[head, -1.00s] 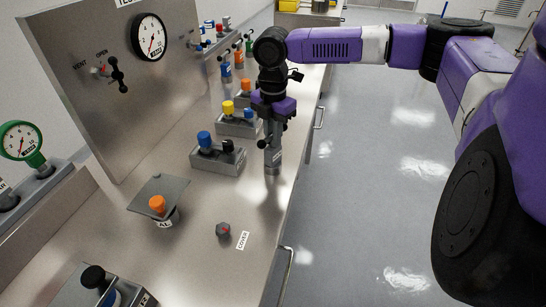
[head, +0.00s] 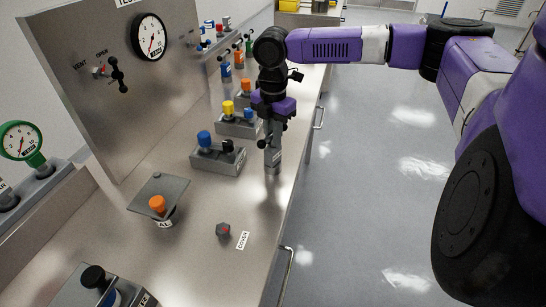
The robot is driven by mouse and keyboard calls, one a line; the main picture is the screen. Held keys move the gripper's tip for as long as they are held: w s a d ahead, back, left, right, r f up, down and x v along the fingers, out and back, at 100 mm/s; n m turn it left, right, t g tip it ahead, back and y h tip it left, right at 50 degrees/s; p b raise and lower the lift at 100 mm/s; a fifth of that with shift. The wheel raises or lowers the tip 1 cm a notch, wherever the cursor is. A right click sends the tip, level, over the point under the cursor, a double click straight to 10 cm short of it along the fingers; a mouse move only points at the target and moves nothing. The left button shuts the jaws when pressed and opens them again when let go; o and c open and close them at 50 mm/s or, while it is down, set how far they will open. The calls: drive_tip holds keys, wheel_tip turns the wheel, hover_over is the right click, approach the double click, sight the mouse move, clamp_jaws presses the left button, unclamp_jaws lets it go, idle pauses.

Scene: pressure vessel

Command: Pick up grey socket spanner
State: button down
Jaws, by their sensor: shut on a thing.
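My gripper (head: 273,126) points down near the right edge of the steel bench. It is shut on the grey socket spanner (head: 273,156), an upright grey cylinder. The spanner's lower end is at or just above the bench top; I cannot tell whether it touches. My gripper's fingers hide its upper part.
A grey block with blue and black knobs (head: 218,158) stands just left of the spanner, with similar blocks behind it. A small dark hexagonal piece (head: 223,230) lies in front, beside the COVER label (head: 243,240).

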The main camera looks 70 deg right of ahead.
drive_tip(key=shift+r, duration=0.2)
idle(0.3)
wheel_tip(320, 180, up, 20)
drive_tip(key=b, duration=0.1)
idle(0.4)
drive_tip(key=shift+f, duration=0.15)
idle(0.8)
